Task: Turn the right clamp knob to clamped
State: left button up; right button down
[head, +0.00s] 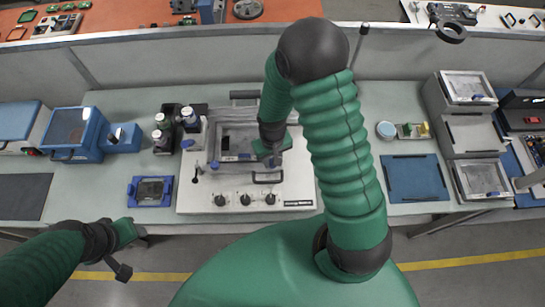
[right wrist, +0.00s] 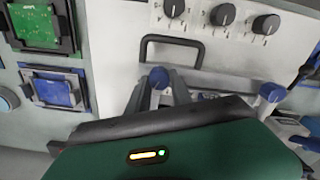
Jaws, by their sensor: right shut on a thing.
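The test fixture (head: 195,200) stands in the middle of the bench, with a grey framed panel on top. The right clamp knob (right wrist: 158,77) is blue and sits between the fingers of my right gripper (right wrist: 158,90) in the right wrist view. My right gripper (head: 272,160) is shut on this knob over the right side of the fixture; the arm hides part of it in the head view. The other blue clamp knob (head: 214,165) is on the left and is free. My left gripper (head: 136,233) is low at the bench's front edge, away from the fixture; its fingers are unclear.
A handle (head: 268,178) and black dials (head: 245,199) are on the fixture's front. A blue mat (head: 415,178) and grey trays (head: 475,135) are at right.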

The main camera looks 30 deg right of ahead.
jog(key=n, duration=0.4)
jog(key=shift+s+n+p, duration=0.25)
jog(key=shift+n+p, duration=0.1)
jog(key=shift+n, duration=0.05)
dwell(0.4)
jog(key=c, duration=1.5)
grip_release()
jog(key=shift+c, duration=0.2)
jog(key=o, duration=0.4)
jog(key=shift+s, duration=0.1)
jog(key=shift+r, duration=0.1)
jog(key=shift+w+r, duration=0.15)
jog(key=shift+w, duration=0.05)
notch_tip(320, 180, up, 16)
jog(key=shift+r+b, duration=0.2)
jog(key=shift+b, duration=0.2)
